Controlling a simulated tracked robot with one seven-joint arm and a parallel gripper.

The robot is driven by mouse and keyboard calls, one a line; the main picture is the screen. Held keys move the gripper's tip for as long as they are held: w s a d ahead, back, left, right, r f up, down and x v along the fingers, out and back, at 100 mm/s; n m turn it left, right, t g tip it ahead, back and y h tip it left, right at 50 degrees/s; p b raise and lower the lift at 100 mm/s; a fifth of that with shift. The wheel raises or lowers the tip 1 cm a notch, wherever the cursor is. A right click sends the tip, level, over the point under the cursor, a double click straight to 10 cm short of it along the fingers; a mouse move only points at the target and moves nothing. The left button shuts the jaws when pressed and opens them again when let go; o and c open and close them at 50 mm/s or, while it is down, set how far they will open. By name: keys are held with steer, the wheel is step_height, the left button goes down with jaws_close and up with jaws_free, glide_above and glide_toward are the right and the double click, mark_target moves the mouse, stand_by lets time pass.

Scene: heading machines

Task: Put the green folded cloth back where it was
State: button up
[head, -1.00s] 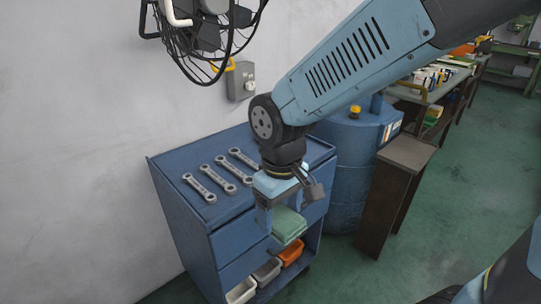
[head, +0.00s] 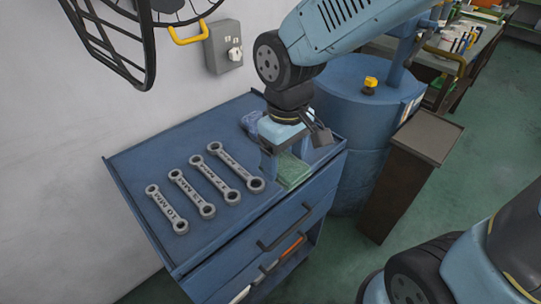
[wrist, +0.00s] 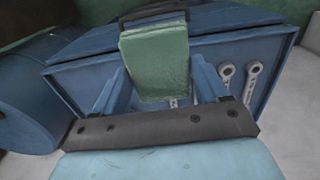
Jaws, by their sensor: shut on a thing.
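The green folded cloth (head: 293,171) is between the fingers of my gripper (head: 286,160), which is shut on it. In the head view it is over the right part of the blue cabinet's top (head: 150,150), to the right of the wrenches. I cannot tell whether it touches the top. The wrist view shows the cloth (wrist: 155,62) between the two blue fingers of my gripper (wrist: 160,90), sticking out past them. The fingers and wrist hide part of the cloth in the head view.
Several wrenches (head: 204,190) lie in a row on the cabinet top. A bluish-purple item (head: 250,121) lies behind my gripper. A blue drum (head: 345,90) and a brown stand (head: 410,180) are to the right. A wire-caged fan (head: 120,40) hangs at upper left.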

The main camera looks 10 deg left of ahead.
steer(key=w+a+f, duration=0.1)
steer(key=w+f, duration=0.2)
steer(key=w, duration=0.1)
steer(key=w+a+f, duration=0.2)
steer(key=w, duration=0.2)
steer(key=w+a+f, duration=0.1)
steer(key=w+f, duration=0.2)
steer(key=shift+w+a+f, duration=0.25)
steer(key=shift+w+f, duration=0.05)
steer(key=shift+w, duration=0.1)
steer(key=shift+w+a+f, duration=0.15)
steer(key=shift+w+f, duration=0.35)
steer(key=shift+f, duration=1.65)
steer(key=o, duration=0.7)
steer(key=shift+c, duration=0.2)
